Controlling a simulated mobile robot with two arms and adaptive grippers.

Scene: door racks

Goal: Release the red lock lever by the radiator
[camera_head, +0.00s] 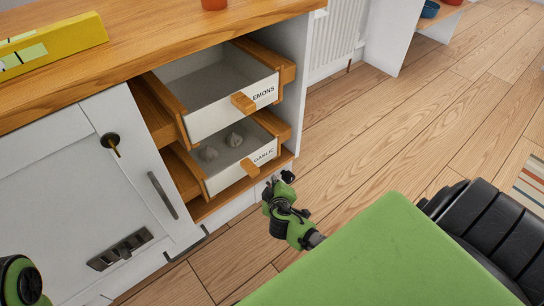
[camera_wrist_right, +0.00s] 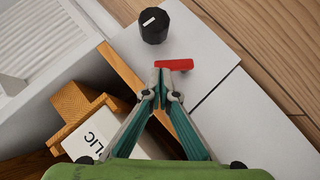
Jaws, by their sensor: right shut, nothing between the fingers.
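The red lock lever (camera_wrist_right: 176,65) shows in the right wrist view as a short red bar on a pale panel, just beyond the fingertips. My right gripper (camera_wrist_right: 163,90) is shut and empty, its tips at the lever's near edge. I cannot tell whether they touch it. In the head view my right gripper (camera_head: 275,183) is low by the cabinet's front corner, below the open drawers, and the lever cannot be made out there. The white radiator (camera_head: 332,38) stands behind the cabinet; its slats also show in the wrist view (camera_wrist_right: 45,35). My left gripper is out of view.
A black knob (camera_wrist_right: 154,25) sits close beyond the lever. Two open drawers, a lemons drawer (camera_head: 205,125) above a garlic drawer (camera_head: 225,178), jut out beside my right arm. A white cabinet door (camera_head: 100,180) is at left.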

